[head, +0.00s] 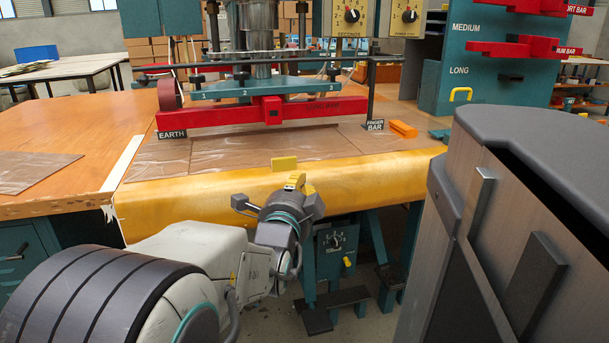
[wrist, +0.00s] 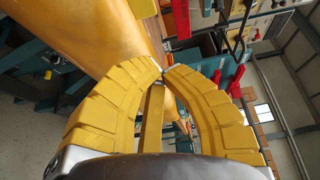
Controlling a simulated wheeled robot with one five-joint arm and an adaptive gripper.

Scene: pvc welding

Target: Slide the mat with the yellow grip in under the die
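The brown, film-like mat (head: 229,151) lies flat on the bench top in front of the die. The yellow grip (head: 284,163) stands at its front edge, near the bench's rounded yellow front. The die is the red bar (head: 220,117) under a teal plate, across the bench behind the mat. My gripper (head: 303,184) is just below and right of the grip, apparently a little short of it. In the wrist view, its yellow fingers (wrist: 163,72) meet or nearly meet at the tips. A yellow bar (wrist: 151,118) shows between them; I cannot tell whether it is the grip.
Another brown sheet (head: 35,171) lies on the wooden bench at left. An orange block (head: 402,129) sits right of the mat by the FINGER BAR label (head: 375,126). A tall grey cabinet-like body (head: 520,200) fills the right front. Teal supports stand under the bench.

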